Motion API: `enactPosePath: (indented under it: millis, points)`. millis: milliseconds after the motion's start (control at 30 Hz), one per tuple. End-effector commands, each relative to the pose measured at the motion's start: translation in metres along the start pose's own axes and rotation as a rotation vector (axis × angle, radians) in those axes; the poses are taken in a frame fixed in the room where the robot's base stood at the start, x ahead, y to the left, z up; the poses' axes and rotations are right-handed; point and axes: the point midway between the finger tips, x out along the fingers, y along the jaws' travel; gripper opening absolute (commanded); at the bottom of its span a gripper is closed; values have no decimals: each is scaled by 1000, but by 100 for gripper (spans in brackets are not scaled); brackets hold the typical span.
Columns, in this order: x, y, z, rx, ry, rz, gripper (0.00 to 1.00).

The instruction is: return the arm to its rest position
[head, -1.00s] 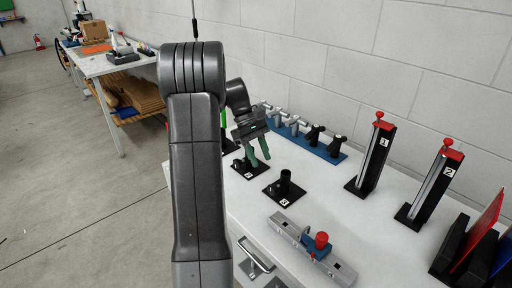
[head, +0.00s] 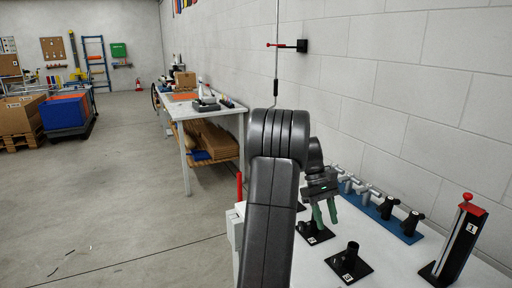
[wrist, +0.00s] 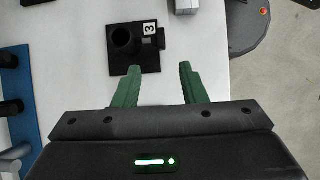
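My gripper (head: 325,218) hangs over the white bench, its two green fingers pointing down. In the wrist view the fingers (wrist: 158,75) are spread apart with nothing between them. My dark arm rises bent in front of the head camera and hides part of the bench. A black holder with a round socket, labelled 3 (wrist: 122,42), lies just beyond the fingertips in the wrist view.
A blue rack (head: 398,228) with several grey and black handles lies along the wall. A black stand with a red top, labelled 1 (head: 460,240), stands at the right. A farther bench (head: 215,112) holds tools and boxes. Open floor (head: 120,200) lies to the left.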

Motion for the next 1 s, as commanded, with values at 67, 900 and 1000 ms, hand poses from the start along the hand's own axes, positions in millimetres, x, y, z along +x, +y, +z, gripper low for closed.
enactPosePath:
  millis: [67,900,1000]
  points:
    - [15,0,1,0,-3,-3,38]
    - [120,0,1,0,24,0,38]
    - [120,0,1,0,25,0,38]
